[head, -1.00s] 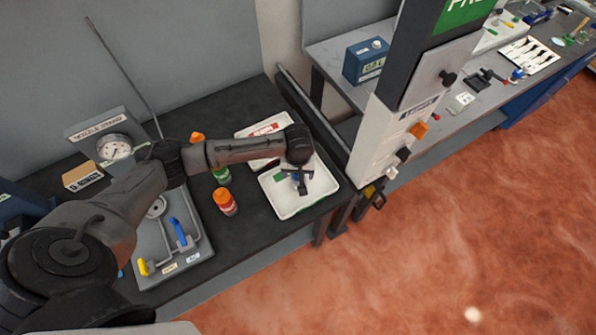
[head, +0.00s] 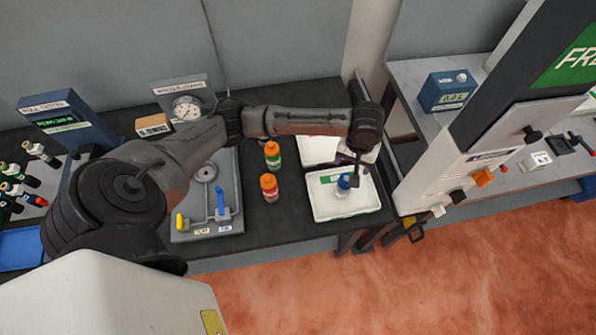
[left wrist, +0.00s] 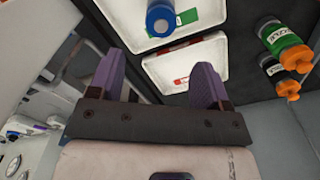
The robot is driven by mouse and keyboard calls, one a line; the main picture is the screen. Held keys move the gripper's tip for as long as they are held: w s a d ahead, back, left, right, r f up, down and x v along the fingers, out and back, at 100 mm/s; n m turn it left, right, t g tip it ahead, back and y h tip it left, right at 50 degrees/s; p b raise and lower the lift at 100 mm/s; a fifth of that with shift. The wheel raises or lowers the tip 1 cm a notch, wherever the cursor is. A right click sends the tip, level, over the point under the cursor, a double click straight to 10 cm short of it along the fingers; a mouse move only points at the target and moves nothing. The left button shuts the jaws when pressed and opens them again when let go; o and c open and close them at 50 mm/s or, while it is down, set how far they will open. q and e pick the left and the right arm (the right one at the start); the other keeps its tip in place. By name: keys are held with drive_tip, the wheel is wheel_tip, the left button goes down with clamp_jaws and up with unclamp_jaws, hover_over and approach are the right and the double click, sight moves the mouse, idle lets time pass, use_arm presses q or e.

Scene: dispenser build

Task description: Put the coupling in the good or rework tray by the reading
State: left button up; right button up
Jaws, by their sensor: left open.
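The blue coupling (head: 344,183) is in the front white tray (head: 330,203), which has a green label. It also shows in the left wrist view (left wrist: 160,18), where it seems to stand upright. My left gripper (head: 352,172) is over the trays beside the coupling and partly covers it in the head view. In the left wrist view my left gripper (left wrist: 158,82) has its fingers wide apart with nothing between them, clear of the coupling. The rear white tray (head: 318,150) shows a red label (left wrist: 183,80) in the wrist view. My right gripper is not seen.
Two orange-capped bottles (head: 269,187) stand left of the trays. A grey fixture (head: 190,190) with blue and yellow handles, a dial gauge (head: 187,107) and a blue tester (head: 62,120) are further left. A white panel post (head: 445,165) rises right of the trays.

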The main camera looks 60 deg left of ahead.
use_arm(q)
drive_tip(key=s+d+f+m+t+h, duration=0.2)
drive_tip(key=s+d+f+m, duration=0.55)
drive_tip(key=s+d, duration=0.5)
drive_tip(key=s+a+m+y, duration=0.1)
drive_tip(key=s+a, duration=0.1)
drive_tip(key=s, duration=0.4)
drive_tip(key=s+a+m+t, duration=0.1)
drive_tip(key=s+a, duration=0.1)
drive_tip(key=s, duration=0.5)
drive_tip(key=shift+s+a+t+y, duration=0.15)
drive_tip(key=shift+a+t+y, duration=0.15)
drive_tip(key=shift+a+y, duration=0.1)
wheel_tip(320, 180, up, 19)
drive_tip(key=p, duration=1.8)
drive_tip(key=shift+f+p, duration=0.15)
drive_tip(key=shift+p, duration=0.2)
drive_tip(key=shift+d, duration=0.1)
